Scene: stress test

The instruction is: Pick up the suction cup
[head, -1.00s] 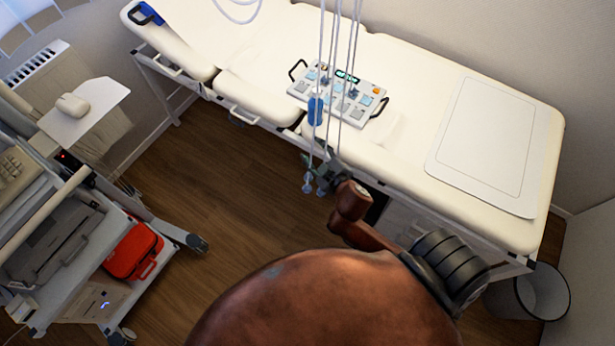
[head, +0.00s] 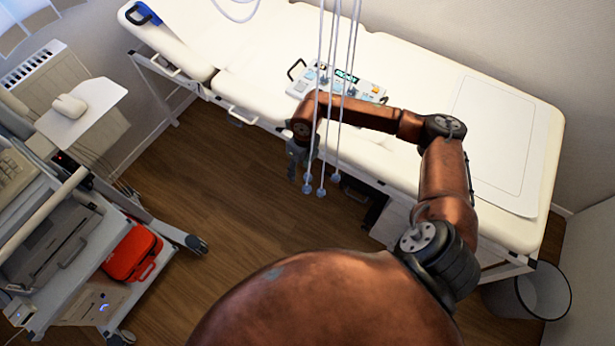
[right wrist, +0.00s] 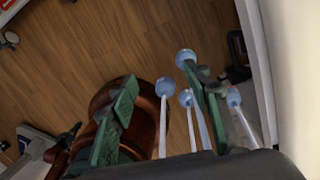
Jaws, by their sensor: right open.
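Several suction cups with pale blue ends hang on thin pale cords in front of the bed. In the head view one suction cup (head: 321,191) hangs between two others, just right of and below my right gripper (head: 300,160). In the right wrist view my right gripper (right wrist: 162,80) has its green fingers apart. One suction cup (right wrist: 163,86) shows between the fingers, and I cannot tell its depth. Other cups (right wrist: 185,57) are close around the right-hand finger. None is clearly held. My left gripper is not in view.
A cream treatment bed (head: 262,60) runs across the back, with a control panel (head: 345,78) partly behind my arm. A cart (head: 85,245) with a red case (head: 132,253) stands at left. A bin (head: 545,290) stands at right. The wooden floor between is clear.

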